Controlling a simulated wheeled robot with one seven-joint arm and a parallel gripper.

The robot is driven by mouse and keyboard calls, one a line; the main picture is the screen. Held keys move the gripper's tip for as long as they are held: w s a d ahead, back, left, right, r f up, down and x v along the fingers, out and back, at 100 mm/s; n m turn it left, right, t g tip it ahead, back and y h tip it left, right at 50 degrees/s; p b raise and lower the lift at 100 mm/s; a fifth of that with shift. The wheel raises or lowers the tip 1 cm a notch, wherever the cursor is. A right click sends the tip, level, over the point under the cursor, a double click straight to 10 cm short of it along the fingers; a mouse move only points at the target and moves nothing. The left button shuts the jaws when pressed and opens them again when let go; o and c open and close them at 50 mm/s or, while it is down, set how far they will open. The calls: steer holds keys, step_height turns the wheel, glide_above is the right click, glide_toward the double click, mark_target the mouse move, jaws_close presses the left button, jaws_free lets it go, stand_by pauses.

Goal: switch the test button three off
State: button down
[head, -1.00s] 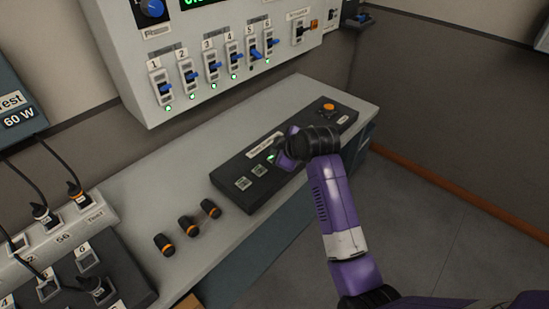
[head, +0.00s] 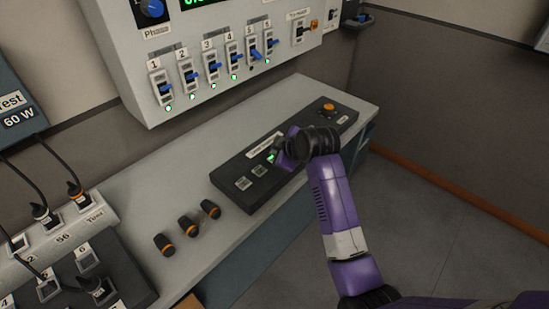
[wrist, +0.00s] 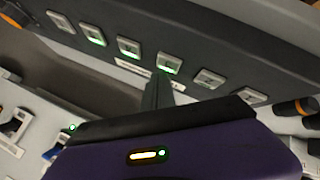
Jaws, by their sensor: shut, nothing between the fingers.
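The black button box (head: 232,195) lies on the grey bench with a row of square buttons. Counted from its left end in the head view, the third button (head: 271,157) glows green. In the wrist view the row runs the other way, and this lit button (wrist: 168,63) is just beyond my fingertips. Button numbers are not readable. My gripper (wrist: 160,84) is shut and empty, its dark fingers pointing at the box near the third button. I cannot tell whether they touch it. My arm hides the buttons further right in the head view.
Another lit button (wrist: 92,35) sits further along the row. An orange button (head: 328,107) is at the box's right end. A wall panel with blue-handled switches (head: 192,75) overhangs the bench.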

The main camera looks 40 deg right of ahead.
steer(key=shift+f, duration=0.15)
stand_by(0.3)
steer(key=shift+f, duration=0.3)
stand_by(0.3)
steer(key=shift+r, duration=0.1)
steer(key=shift+r+p, duration=0.4)
steer(key=shift+p, duration=0.25)
step_height(320, 180, up, 6)
steer(key=p, duration=0.5)
stand_by(0.6)
